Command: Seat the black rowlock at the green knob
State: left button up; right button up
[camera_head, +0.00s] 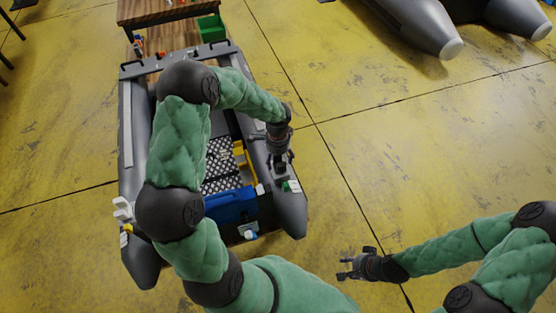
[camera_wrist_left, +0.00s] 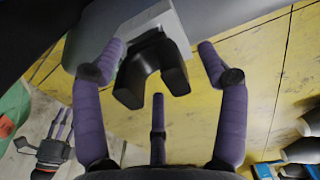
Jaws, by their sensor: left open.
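The black rowlock (camera_wrist_left: 150,68) is a U-shaped fork on a grey block (camera_wrist_left: 165,22) in the left wrist view, its prongs pointing toward the camera. My left gripper (camera_head: 280,164) is over the right tube of the grey boat. Its purple fingers are spread open around the rowlock with visible gaps, and none is seen closed on it. A small green patch on a white fitting, likely the green knob (camera_head: 292,186), is just nearer than this gripper on the tube. In the head view the rowlock is hard to make out under the gripper. My right gripper (camera_head: 346,271) is open and empty over the floor.
The grey boat (camera_head: 288,212) holds a blue box (camera_head: 232,206) and yellow parts (camera_head: 242,158). A wooden table (camera_head: 165,10) and green bin (camera_head: 211,28) are beyond it. Another inflatable (camera_head: 416,22) lies at the top right. The yellow floor between is clear.

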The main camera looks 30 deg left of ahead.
pick_arm(q)
notch_tip(320, 180, up, 10)
dwell(0.4)
